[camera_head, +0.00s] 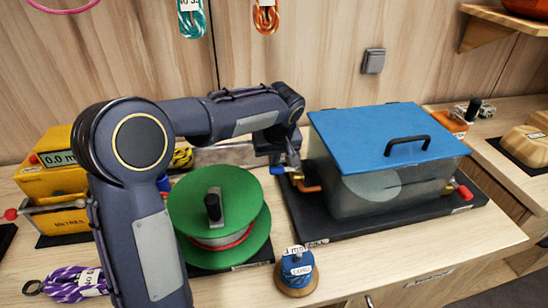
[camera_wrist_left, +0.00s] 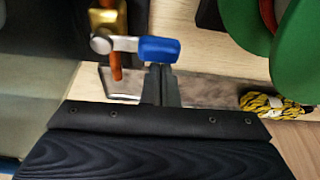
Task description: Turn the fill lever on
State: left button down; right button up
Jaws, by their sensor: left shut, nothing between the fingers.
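The fill lever (camera_head: 278,170) has a blue handle and sits on a brass valve at the left side of a clear tank (camera_head: 400,197) with a blue lid. In the left wrist view the blue handle (camera_wrist_left: 159,50) sticks out to the right from a silver arm, above a copper-coloured spout (camera_wrist_left: 115,66). My left gripper (camera_head: 283,163) is at the lever. In the left wrist view its shut fingertips (camera_wrist_left: 160,70) are right at the near edge of the handle, with nothing held between them. I cannot tell if they touch it. My right gripper is not in view.
A green reel (camera_head: 240,205) stands left of the tank and a blue spool (camera_head: 297,268) in front. A red-handled lever (camera_head: 464,191) is at the tank's right side. A yellow metre box (camera_head: 55,165) and purple rope (camera_head: 75,284) lie left. Bare bench shows at the front right.

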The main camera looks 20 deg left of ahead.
aim_at(280, 172)
pick_arm(q)
jog(key=shift+s+d+n, duration=0.1)
jog(key=shift+s+n, duration=0.05)
jog(key=shift+n, duration=0.15)
jog(key=shift+s+d+n+g+y+b, duration=0.35)
jog(key=shift+s+n+b, duration=0.2)
jog(key=shift+n, duration=0.55)
jog(key=n, duration=0.1)
jog(key=s+d+n+g, duration=0.1)
jog(key=shift+n+y, duration=0.25)
jog(key=shift+n, duration=0.15)
jog(key=shift+s+d+b, duration=0.5)
jog(key=shift+s+d, duration=0.05)
jog(key=shift+d, duration=0.5)
jog(key=shift+w+a+p, duration=0.3)
jog(key=shift+w+p, duration=0.1)
jog(key=shift+w, duration=0.3)
